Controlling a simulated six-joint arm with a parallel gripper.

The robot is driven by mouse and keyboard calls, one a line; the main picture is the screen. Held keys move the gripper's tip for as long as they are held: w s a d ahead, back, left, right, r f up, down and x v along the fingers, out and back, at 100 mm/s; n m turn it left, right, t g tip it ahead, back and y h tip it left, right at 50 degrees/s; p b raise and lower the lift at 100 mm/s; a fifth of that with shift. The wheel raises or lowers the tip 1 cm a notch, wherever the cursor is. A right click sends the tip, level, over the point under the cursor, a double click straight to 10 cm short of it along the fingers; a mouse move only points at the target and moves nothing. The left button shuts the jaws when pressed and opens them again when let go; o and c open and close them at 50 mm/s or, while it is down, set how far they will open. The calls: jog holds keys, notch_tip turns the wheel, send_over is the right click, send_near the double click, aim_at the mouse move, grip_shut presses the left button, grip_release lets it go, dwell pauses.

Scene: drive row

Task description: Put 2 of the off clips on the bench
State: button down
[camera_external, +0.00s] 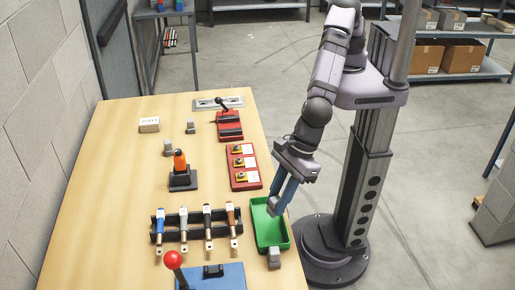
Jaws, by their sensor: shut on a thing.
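My gripper (276,206) hangs over the far part of the green tray (257,229), with its blue fingers pointing down. It is shut on a small grey clip (272,210), partly hidden by the fingers. Another grey clip (274,257) sits at the near end of the tray; I cannot tell whether it lies inside or on the rim. Two similar grey blocks, which look like clips, stand on the wooden bench (120,180): one grey clip (190,127) towards the back, one grey clip (168,147) behind the orange-handled device.
The orange-handled device (180,165) stands mid-bench. A black rack (195,232) holds several coloured-handled tools. A red panel (244,166) and a red lever unit (230,125) line the right edge. A red-knobbed lever (173,260) stands in front. The bench's left side is mostly clear.

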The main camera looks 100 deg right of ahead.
jog(key=shift+f, duration=0.2)
notch_tip(320, 180, down, 6)
jog(key=b, duration=0.7)
jog(key=shift+f, duration=0.25)
jog(key=shift+f, duration=0.35)
dwell(0.4)
jog(key=c, duration=1.4)
grip_release()
jog(key=b+v, duration=0.2)
jog(key=v, duration=0.5)
jog(key=shift+r, duration=0.15)
